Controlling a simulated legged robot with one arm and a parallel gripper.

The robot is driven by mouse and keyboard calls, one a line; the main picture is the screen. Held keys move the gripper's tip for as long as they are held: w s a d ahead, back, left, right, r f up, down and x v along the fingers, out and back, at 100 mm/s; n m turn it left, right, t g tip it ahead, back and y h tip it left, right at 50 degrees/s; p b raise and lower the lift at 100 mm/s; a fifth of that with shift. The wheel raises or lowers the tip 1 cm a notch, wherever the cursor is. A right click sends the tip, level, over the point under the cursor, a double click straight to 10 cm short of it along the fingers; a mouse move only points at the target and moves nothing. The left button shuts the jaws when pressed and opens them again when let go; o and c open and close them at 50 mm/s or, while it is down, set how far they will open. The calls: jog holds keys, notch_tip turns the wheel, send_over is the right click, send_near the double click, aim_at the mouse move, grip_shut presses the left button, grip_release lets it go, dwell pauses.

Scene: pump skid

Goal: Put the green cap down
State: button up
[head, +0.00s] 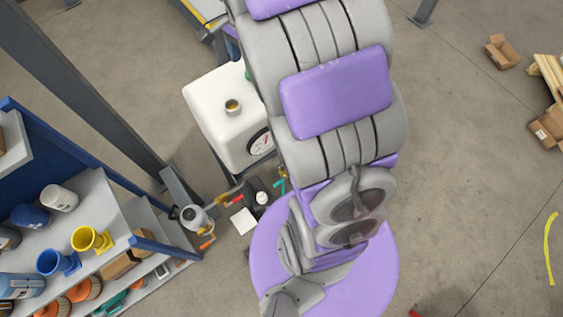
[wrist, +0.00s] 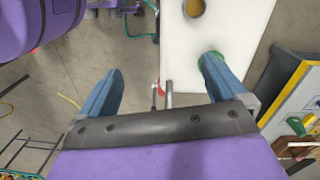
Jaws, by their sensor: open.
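The green cap (wrist: 203,66) shows in the wrist view at the tip of my gripper's right finger, which partly covers it. It appears to be on the top of the white tank (wrist: 232,32); I cannot tell whether the finger touches it. My gripper (wrist: 163,70) is open, with nothing between its two blue fingers. In the head view the tank (head: 212,128) stands left of my arm, with an uncovered round filler opening (head: 232,106) and a dial gauge (head: 260,142). A sliver of green (head: 247,73) shows beside my arm, which hides my gripper there.
A blue shelf unit (head: 165,247) with cups and bottles stands at the lower left, beside a grey steel post (head: 95,95). Cardboard boxes (head: 503,52) lie at the upper right; the floor between is clear.

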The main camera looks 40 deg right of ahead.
jog(key=s+a+n, duration=0.3)
jog(key=s+n, duration=0.2)
jog(key=s, duration=0.4)
jog(key=s+a+n, duration=0.3)
jog(key=s+n, duration=0.2)
jog(key=s, duration=0.4)
jog(key=s+a+n+g, duration=0.1)
jog(key=s+a+n, duration=0.2)
jog(key=s, duration=0.6)
jog(key=shift+a+r+n, duration=0.4)
jog(key=shift+n, duration=0.8)
